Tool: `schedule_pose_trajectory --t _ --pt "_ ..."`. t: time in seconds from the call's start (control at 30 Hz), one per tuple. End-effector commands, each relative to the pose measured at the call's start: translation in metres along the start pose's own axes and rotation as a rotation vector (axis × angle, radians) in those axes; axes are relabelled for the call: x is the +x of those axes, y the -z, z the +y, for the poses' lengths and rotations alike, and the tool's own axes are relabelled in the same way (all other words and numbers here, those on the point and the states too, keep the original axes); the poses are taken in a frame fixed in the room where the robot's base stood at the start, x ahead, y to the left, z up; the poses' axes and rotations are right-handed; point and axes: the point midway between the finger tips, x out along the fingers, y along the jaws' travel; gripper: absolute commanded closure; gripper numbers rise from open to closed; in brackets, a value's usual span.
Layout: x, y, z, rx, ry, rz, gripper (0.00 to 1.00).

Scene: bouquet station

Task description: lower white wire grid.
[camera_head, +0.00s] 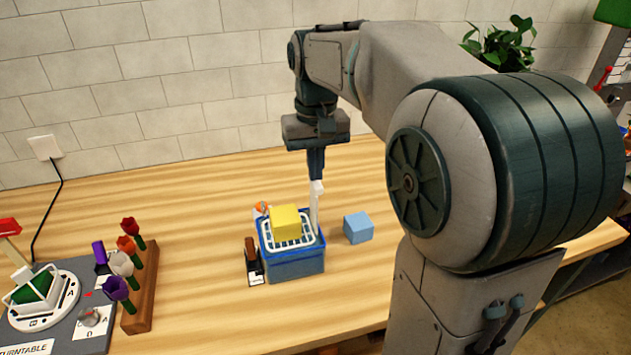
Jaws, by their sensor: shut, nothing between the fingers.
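The white wire grid (291,243) lies across the top of a blue crate (296,267), near the middle of the table. A yellow block (285,222) sits over the grid and hides part of it. A white upright piece (315,212) rises at the crate's right back side; I cannot tell whether it belongs to the grid. My gripper (317,179) points down, shut and empty, at the top of this white piece. I cannot tell whether they touch.
A light blue block (358,227) stands right of the crate. A small dark item (252,262) stands close on its left. A wooden rack (143,287) with several flowers and a turntable (41,301) are at left. The table behind the crate is clear.

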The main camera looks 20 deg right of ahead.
Motion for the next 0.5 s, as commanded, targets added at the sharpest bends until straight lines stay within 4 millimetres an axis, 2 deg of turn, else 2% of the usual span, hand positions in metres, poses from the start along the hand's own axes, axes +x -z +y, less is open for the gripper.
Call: schedule_pose_trajectory --t 0.5 --pt "0.02 0.0 0.0 0.0 0.0 0.0 1.0"
